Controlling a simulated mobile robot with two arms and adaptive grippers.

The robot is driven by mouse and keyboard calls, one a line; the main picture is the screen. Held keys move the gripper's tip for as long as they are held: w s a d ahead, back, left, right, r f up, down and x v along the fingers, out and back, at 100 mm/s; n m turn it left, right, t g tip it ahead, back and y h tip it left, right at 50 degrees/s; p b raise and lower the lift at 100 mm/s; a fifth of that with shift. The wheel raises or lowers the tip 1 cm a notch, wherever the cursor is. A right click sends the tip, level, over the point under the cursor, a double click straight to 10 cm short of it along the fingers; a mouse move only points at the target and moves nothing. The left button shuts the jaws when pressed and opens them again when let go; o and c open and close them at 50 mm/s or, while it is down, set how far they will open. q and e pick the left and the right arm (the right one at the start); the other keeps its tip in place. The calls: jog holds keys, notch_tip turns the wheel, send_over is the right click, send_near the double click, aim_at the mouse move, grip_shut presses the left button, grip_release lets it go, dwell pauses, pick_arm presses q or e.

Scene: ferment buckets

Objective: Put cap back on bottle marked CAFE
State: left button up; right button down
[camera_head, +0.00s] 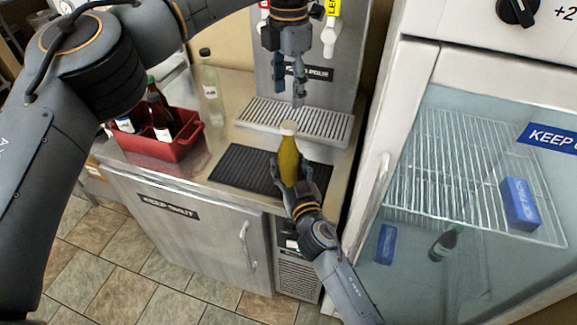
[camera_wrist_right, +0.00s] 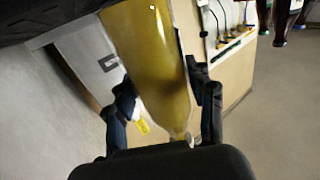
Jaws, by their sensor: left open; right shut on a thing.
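A bottle of yellow liquid (camera_head: 289,160) stands roughly upright in my right gripper (camera_head: 296,188), over the black mat. Its top is whitish; I cannot tell whether that is a cap or a bare mouth. No CAFE mark is readable on it. In the right wrist view the bottle (camera_wrist_right: 150,60) runs between the fingers of my right gripper (camera_wrist_right: 165,105), narrowing toward the palm side. My left gripper (camera_head: 292,88) hangs above the bottle top, open with nothing visible in it, apart from the bottle. I see no loose cap.
A black ribbed mat (camera_head: 240,170) and a metal drip tray (camera_head: 255,113) lie on the steel counter. A red crate (camera_head: 175,147) of bottles and a clear dark-capped bottle (camera_head: 211,82) stand left. A glass-door fridge (camera_head: 450,190) with ice packs is close on the right.

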aim_at(289, 124)
pick_arm(q)
jog(key=n, duration=3)
jog(key=shift+f, duration=4.05)
